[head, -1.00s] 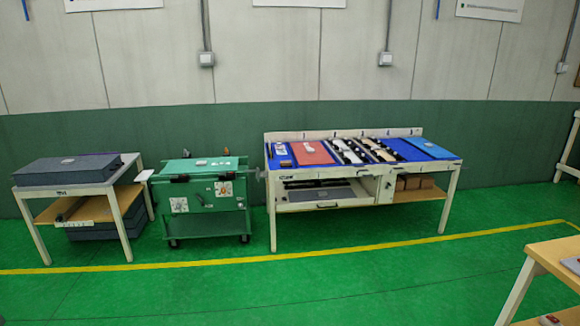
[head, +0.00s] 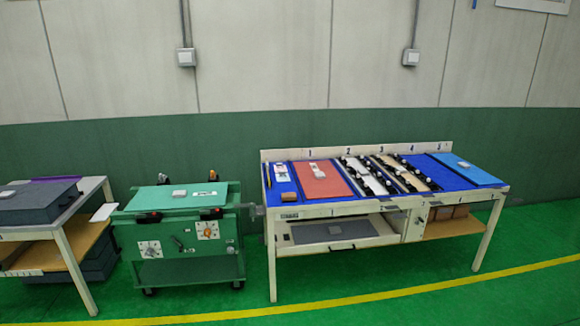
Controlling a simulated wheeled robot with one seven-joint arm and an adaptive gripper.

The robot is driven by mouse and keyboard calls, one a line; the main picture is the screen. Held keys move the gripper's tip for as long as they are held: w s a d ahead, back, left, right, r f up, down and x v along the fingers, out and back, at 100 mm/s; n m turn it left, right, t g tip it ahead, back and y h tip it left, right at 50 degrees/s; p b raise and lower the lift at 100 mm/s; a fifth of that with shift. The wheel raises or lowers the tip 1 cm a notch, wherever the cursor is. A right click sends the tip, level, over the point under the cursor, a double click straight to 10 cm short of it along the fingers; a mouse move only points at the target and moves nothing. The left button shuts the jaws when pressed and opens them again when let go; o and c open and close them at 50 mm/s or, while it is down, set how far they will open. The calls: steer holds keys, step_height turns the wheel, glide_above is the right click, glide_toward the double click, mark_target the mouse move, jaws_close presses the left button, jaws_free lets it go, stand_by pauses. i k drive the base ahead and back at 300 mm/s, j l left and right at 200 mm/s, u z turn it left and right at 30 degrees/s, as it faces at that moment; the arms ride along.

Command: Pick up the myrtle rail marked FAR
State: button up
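No rail that I can read as marked FAR shows clearly in the head view. Long strips lie side by side on the blue-topped workbench (head: 428,164): a pale one (head: 372,180) and a tan one (head: 413,178), with dark and white parts along them. They are too small to tell which, if any, is the myrtle rail. A green cart (head: 140,203) stands left of the bench, with a small grey block (head: 179,194) and a white marked label (head: 206,194) on its top. My gripper is not in view.
The bench also holds a red panel (head: 320,180) and a light-blue panel (head: 466,170). An open drawer (head: 335,232) sits below its top. A table with a dark grey case (head: 35,205) stands at far left. Green floor in front is clear, crossed by a yellow line (head: 350,303).

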mark_target(364, 186)
steer(key=i, duration=3.85)
